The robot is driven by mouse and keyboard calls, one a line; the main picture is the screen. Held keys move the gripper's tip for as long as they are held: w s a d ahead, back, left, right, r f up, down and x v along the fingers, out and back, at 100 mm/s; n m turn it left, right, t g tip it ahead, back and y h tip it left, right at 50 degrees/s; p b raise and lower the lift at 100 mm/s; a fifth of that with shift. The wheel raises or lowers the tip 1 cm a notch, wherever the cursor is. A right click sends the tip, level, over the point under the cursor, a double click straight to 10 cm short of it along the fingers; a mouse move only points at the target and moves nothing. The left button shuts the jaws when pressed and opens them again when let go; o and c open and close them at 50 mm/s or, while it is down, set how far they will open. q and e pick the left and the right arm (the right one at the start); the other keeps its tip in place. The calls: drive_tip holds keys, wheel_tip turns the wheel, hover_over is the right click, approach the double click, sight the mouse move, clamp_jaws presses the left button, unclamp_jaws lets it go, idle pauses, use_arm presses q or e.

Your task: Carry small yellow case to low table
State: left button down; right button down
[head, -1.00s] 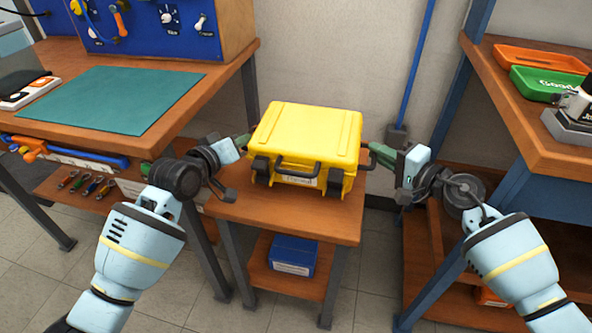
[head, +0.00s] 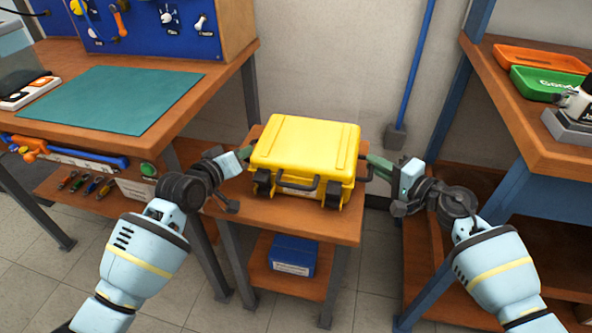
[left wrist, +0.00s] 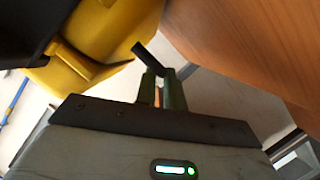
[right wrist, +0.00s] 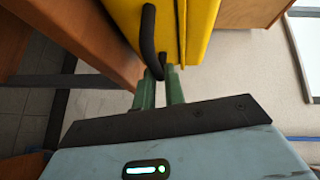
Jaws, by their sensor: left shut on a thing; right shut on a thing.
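The yellow case (head: 305,145) is level, its front handle facing me, directly over the low table (head: 290,228). Its underside is at or very near the tabletop; I cannot tell whether it touches. My left gripper (head: 246,153) is shut at the case's left side, and my right gripper (head: 371,164) is shut at its right side. In the left wrist view the fingers (left wrist: 159,78) close on a dark side handle of the case (left wrist: 95,35). In the right wrist view the fingers (right wrist: 158,80) close at the black side handle (right wrist: 149,35).
A workbench with a green mat (head: 110,98) stands at the left. At the right a shelf holds an orange tray (head: 540,60) and a green tray (head: 548,84). A blue box (head: 292,256) sits on the low table's lower shelf. Some tabletop in front of the case is bare.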

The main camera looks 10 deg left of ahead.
use_arm(q)
drive_tip(key=shift+d, duration=0.35)
use_arm(e)
drive_tip(key=shift+s+a, duration=0.1)
drive_tip(key=shift+a, duration=0.25)
use_arm(q)
drive_tip(key=c, duration=1.8)
unclamp_jaws()
drive_tip(key=shift+s+f, duration=0.1)
use_arm(e)
drive_tip(key=c, duration=1.8)
unclamp_jaws()
use_arm(q)
drive_tip(key=shift+o, duration=1.3)
use_arm(e)
drive_tip(key=shift+o, duration=1.4)
drive_tip(key=shift+d, duration=0.1)
use_arm(q)
drive_tip(key=shift+o, duration=0.2)
drive_tip(key=shift+a, duration=0.15)
use_arm(e)
drive_tip(key=shift+o, duration=0.2)
drive_tip(key=shift+d, duration=0.1)
use_arm(q)
drive_tip(key=shift+a, duration=0.1)
use_arm(e)
drive_tip(key=shift+d, duration=0.1)
use_arm(q)
drive_tip(key=shift+s, duration=0.1)
